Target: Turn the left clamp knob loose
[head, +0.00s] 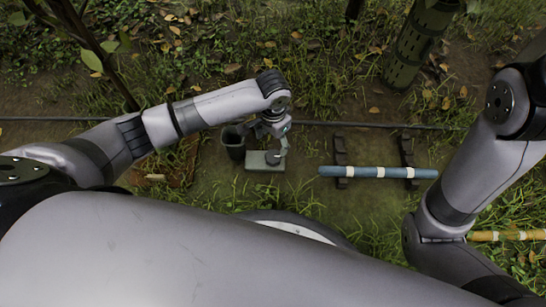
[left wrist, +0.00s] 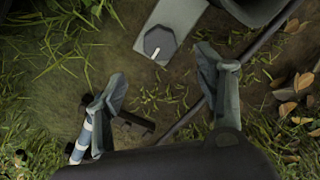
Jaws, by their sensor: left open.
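The clamp knob (left wrist: 160,43) is a dark, many-sided knob with a white pointer mark, seen in the left wrist view. It sits on a flat grey-green base (left wrist: 178,14). In the head view the base (head: 256,163) rests on the ground below my left gripper (head: 276,151), whose arm hides part of it. In the left wrist view my left gripper (left wrist: 166,86) is open, its two fingers spread and empty. The knob lies beyond the gap between the fingertips, not between them. My right arm shows at the right, but its gripper is out of view.
A dark pot (head: 234,146) stands left of the base. A blue pipe with white bands (head: 378,172) lies across two dark supports (head: 340,150) to the right. A dark hose (head: 350,125) runs behind.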

